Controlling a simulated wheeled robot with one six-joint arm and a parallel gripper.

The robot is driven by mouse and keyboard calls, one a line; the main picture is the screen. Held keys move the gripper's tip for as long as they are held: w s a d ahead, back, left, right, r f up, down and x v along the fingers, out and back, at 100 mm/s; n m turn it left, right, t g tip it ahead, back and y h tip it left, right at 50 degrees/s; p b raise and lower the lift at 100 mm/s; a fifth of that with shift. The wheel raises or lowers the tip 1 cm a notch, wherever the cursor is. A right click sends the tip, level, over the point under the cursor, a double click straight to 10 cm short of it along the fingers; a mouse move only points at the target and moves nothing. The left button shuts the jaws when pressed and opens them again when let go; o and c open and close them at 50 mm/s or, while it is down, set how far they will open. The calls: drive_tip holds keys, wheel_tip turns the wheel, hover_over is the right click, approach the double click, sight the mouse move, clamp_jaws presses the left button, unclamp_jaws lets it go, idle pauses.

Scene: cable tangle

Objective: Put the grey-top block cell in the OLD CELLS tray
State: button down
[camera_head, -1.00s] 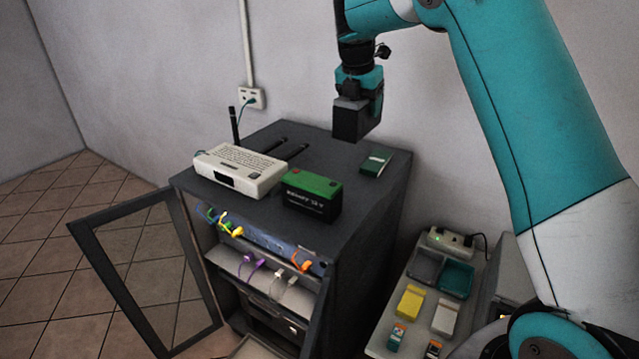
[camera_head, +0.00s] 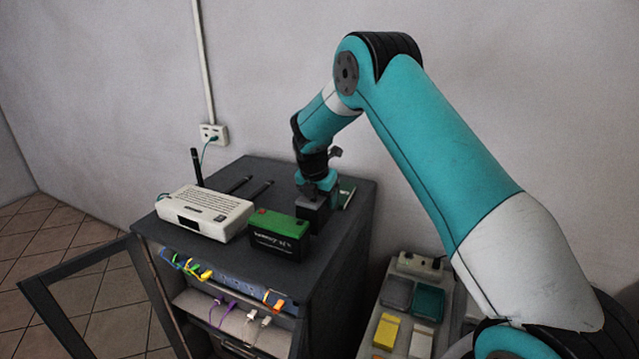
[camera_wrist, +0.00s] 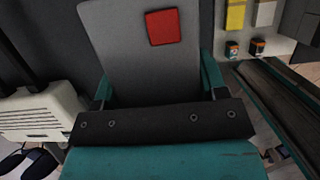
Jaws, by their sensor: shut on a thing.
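The grey-top block cell (camera_head: 312,218) is a dark block at the right of the cabinet top, just right of the green-top battery. My gripper (camera_head: 320,187) is over it and shut on it. I cannot tell whether the cell touches the cabinet top. In the wrist view its grey top (camera_wrist: 118,55) with a red square (camera_wrist: 165,27) lies between the teal fingers of my gripper (camera_wrist: 158,82). A grey tray (camera_head: 397,292) and a teal tray (camera_head: 428,301) sit on the side bench; no OLD CELLS label is readable.
The green-top battery (camera_head: 280,235) and a white router (camera_head: 205,212) stand on the cabinet (camera_head: 335,245). The cabinet door (camera_head: 95,262) hangs open. Yellow (camera_head: 386,331) and white (camera_head: 421,341) blocks lie near the trays.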

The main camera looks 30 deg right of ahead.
drive_tip(key=shift+w+f+p, duration=0.1)
drive_tip(key=shift+f+p, duration=0.5)
drive_tip(key=shift+f, duration=1.4)
drive_tip(key=shift+f, duration=0.1)
drive_tip(key=shift+c, duration=0.8)
unclamp_jaws()
drive_tip(key=shift+f, duration=0.15)
